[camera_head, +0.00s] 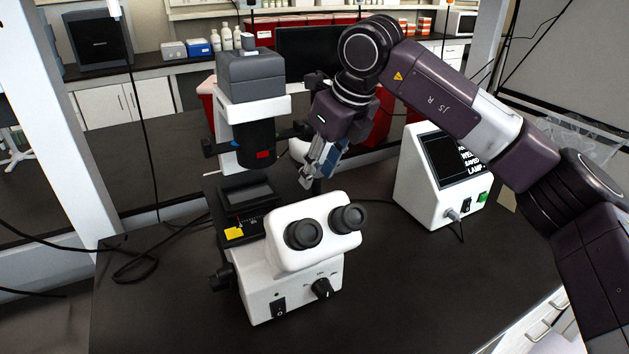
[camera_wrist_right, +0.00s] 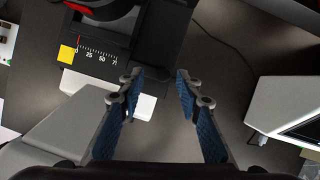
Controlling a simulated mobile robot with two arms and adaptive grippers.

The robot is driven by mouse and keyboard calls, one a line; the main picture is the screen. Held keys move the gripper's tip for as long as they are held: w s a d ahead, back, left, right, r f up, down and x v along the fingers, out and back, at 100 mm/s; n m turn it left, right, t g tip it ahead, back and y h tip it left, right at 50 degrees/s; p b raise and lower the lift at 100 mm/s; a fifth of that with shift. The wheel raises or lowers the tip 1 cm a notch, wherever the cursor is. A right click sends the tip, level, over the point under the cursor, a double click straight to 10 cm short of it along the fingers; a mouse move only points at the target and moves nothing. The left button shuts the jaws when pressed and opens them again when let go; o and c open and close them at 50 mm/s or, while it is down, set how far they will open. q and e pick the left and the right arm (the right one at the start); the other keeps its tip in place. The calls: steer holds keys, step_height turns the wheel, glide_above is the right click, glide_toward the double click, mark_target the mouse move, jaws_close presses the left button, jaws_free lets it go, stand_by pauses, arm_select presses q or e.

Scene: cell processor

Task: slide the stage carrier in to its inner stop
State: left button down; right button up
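The white microscope (camera_head: 292,262) stands on the dark bench. Its black stage carrier (camera_head: 252,228) has a yellow tag (camera_head: 234,232) and a red mark near its scale. In the right wrist view, the scale (camera_wrist_right: 98,54) reads from 0 past 50, with the red mark by the 0 end and the tag (camera_wrist_right: 66,53) beside it. My right gripper (camera_head: 312,180) is to the right of the stage, behind the eyepieces. In its wrist view my right gripper (camera_wrist_right: 158,78) has its blue-padded fingers apart, with nothing between them. My left gripper is out of view.
The eyepieces (camera_head: 326,228) rise in front of the stage, and the black lens column (camera_head: 256,150) hangs over it. A white lamp box (camera_head: 428,185) with a screen stands to the right. Cables lie to the left. The bench front right is clear.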

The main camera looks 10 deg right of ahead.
steer(key=v, duration=0.8)
steer(key=shift+a, duration=0.1)
